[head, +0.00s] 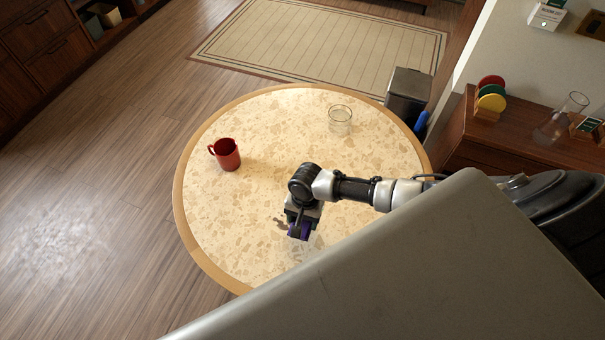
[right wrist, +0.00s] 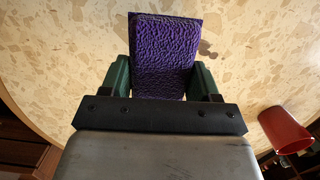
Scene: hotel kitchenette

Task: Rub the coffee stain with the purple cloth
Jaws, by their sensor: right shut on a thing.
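My right gripper (head: 298,228) is over the front part of the round table (head: 255,120), pointing down. It is shut on the purple cloth (head: 303,231). In the right wrist view the cloth (right wrist: 163,55) is a textured purple block between two green fingers. A brown coffee stain (head: 281,223) shows on the table just left of the gripper. In the right wrist view the stain (right wrist: 206,47) shows beside the cloth's right edge, partly hidden by it. I cannot tell whether the cloth touches the tabletop. My left gripper is not in view.
A red mug (head: 228,155) stands on the left of the table. A clear glass (head: 340,120) stands near the back edge. A dark bin (head: 408,92) is behind the table, beside a wooden cabinet (head: 455,140). The table's middle is clear.

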